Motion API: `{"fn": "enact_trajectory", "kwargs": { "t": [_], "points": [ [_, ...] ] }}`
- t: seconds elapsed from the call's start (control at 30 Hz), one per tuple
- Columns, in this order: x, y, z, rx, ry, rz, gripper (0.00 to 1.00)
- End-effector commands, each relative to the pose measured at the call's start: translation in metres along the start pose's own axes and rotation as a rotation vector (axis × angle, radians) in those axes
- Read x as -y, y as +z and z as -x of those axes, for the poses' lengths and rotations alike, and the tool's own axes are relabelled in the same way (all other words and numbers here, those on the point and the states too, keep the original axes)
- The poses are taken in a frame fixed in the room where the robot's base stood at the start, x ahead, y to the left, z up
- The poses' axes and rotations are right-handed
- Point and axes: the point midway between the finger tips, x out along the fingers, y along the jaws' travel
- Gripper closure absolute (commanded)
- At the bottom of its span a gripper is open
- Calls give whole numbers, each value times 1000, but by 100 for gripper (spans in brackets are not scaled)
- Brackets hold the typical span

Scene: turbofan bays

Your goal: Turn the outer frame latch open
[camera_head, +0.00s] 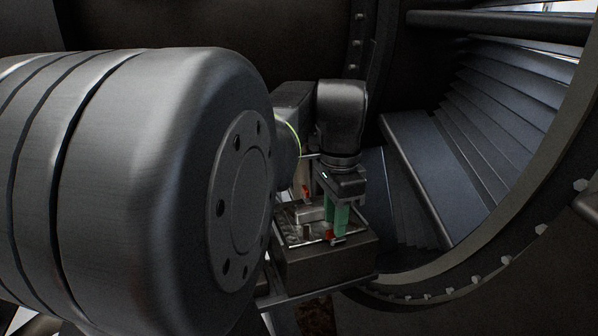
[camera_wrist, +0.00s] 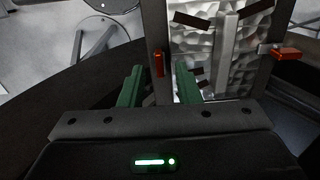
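A small red-orange latch (camera_wrist: 159,63) stands lengthwise on the left rail of a metal frame (camera_wrist: 156,25) in the wrist view. A second red-orange latch (camera_wrist: 285,53) sits sideways on the right rail. Which of them is the outer one, I cannot tell for sure. My gripper (camera_wrist: 160,72) has its two green fingers apart, one on each side of the first latch, with visible gaps. In the head view my gripper (camera_head: 338,222) points down at the near side of the frame, beside a red latch (camera_head: 329,234). Another orange latch (camera_head: 306,192) shows behind. Contact is not visible.
The frame lies on a dark box (camera_head: 325,265) and surrounds a dimpled silvery panel (camera_wrist: 205,45) with a raised bar. A large grey cylinder (camera_head: 150,180) fills the left of the head view. A curved bladed casing (camera_head: 500,120) stands at right.

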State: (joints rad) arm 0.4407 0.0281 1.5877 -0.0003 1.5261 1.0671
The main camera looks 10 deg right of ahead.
Motion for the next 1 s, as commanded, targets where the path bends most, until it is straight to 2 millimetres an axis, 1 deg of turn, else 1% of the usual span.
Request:
{"fn": "enact_trajectory", "kwargs": {
  "t": [0.03, 0.3, 0.4, 0.5, 0.6, 0.7, 1.0],
  "points": [
    [0, 0, 10, -3, -6, 0, 70],
    [0, 0, 72, -3, -6, 0, 70],
    [0, 0, 91, -3, -5, -1, 70],
    [0, 0, 105, -3, -4, -1, 70],
    [0, 0, 114, -2, -3, -1, 70],
    [0, 0, 118, -1, -1, -1, 70],
    [0, 0, 119, -1, -1, -1, 70]
  ]
}}
